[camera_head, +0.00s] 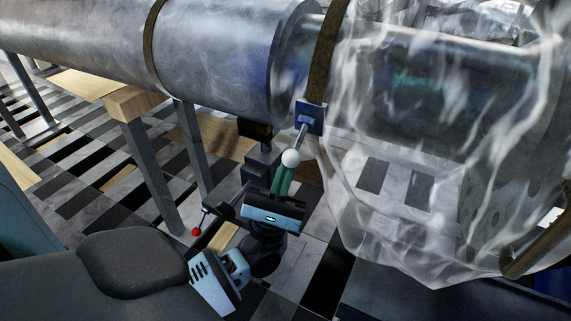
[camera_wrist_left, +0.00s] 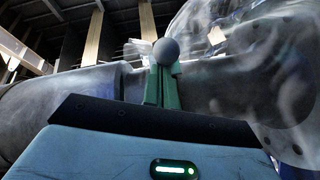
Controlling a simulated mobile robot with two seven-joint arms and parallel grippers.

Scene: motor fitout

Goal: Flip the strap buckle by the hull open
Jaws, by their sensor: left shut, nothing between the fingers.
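The strap buckle (camera_head: 312,115) is a small blue plate at the lower end of a brown strap (camera_head: 322,60) around the metal hull (camera_head: 215,50). Its grey lever slants down and left to a pale ball knob (camera_head: 291,158). My left gripper (camera_head: 283,177) has its green fingers shut and empty, their tips just under the knob. In the left wrist view the knob (camera_wrist_left: 166,51) shows right at the tips of the closed fingers (camera_wrist_left: 162,86); I cannot tell whether they touch. My right gripper is in neither view.
Clear crumpled plastic sheeting (camera_head: 430,150) covers the hull's right part, close to the buckle. A red ball knob (camera_head: 196,231) on a short lever is left of my gripper. A grey support leg (camera_head: 150,175) with a wooden block (camera_head: 135,102) stands under the hull at left.

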